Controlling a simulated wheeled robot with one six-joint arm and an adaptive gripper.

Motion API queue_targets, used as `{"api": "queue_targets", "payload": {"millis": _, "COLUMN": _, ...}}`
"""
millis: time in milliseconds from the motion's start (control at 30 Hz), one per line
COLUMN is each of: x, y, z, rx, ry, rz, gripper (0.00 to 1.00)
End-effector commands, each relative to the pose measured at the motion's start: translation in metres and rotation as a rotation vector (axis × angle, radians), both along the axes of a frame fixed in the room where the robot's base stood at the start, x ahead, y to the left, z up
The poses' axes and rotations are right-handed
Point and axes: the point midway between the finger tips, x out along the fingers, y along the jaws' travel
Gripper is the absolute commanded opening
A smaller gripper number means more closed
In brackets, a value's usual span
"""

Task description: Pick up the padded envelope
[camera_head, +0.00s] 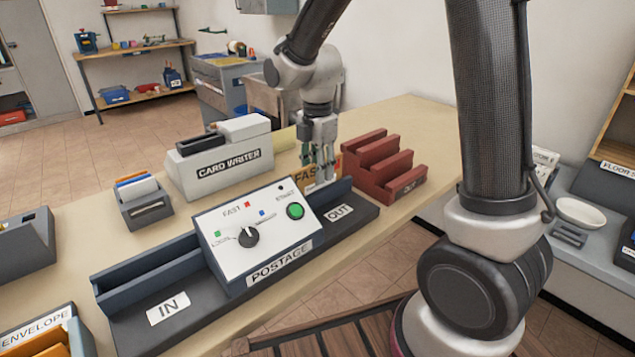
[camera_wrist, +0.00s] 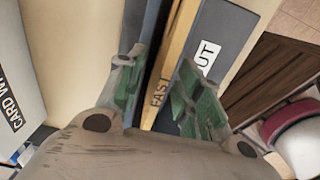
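The padded envelope is a thin yellow-orange piece stamped FAST, standing on edge in the OUT side of the postage machine. It shows in the head view (camera_head: 304,176), partly hidden behind my fingers, and edge-on in the wrist view (camera_wrist: 181,38). My gripper (camera_head: 321,158) is over it, pointing down. In the wrist view my gripper (camera_wrist: 163,92) is open, with one green-padded finger on each side of the envelope and gaps visible between. The postage machine (camera_head: 262,228) has a white panel with a dial and a green button.
A white card writer (camera_head: 222,160) stands behind the machine at left. A dark red stepped rack (camera_head: 380,168) stands close on the right of my gripper. A small card holder (camera_head: 144,203) and an envelope tray (camera_head: 45,335) are further left on the table.

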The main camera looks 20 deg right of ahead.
Motion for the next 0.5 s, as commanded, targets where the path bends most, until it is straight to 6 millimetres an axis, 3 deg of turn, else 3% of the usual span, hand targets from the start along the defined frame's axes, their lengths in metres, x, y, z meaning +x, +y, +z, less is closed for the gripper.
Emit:
{"api": "queue_targets", "payload": {"millis": 67, "x": 0.0001, "y": 0.0, "z": 0.0003, "rx": 0.0, "ry": 0.0, "rz": 0.0, "gripper": 0.36}}
{"api": "queue_targets", "payload": {"millis": 267, "x": 0.0002, "y": 0.0001, "z": 0.0005, "rx": 0.0, "ry": -0.001, "rz": 0.0, "gripper": 0.0}}
{"api": "queue_targets", "payload": {"millis": 500, "x": 0.0002, "y": 0.0001, "z": 0.0007, "rx": 0.0, "ry": -0.001, "rz": 0.0, "gripper": 0.0}}
